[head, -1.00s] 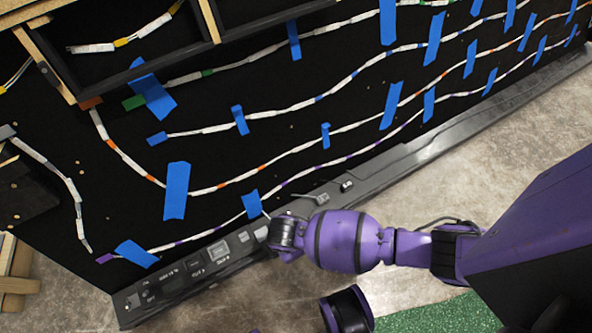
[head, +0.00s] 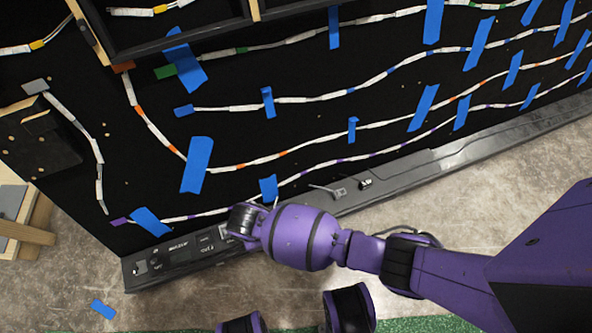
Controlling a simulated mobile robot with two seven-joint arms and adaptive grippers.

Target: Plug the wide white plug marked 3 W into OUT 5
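The console (head: 300,215) is a long grey strip along the foot of the black board, with sockets and small labels at its left end. The labels are too small to read surely, and I cannot pick out OUT 5. My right arm comes in from the right. Its wrist end (head: 246,221) is over the console's left part and hides some of it; the fingers and anything in them cannot be made out. A small greyish plug (head: 340,192) and a dark and white one (head: 366,183) lie on the console; no marking is readable. My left gripper is not in view.
White cables with coloured bands run across the board (head: 330,140), held by blue tape strips (head: 197,165). A loose blue piece (head: 103,309) lies on the concrete floor. Wooden parts (head: 25,232) stand at the left. The floor in front of the console is mostly clear.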

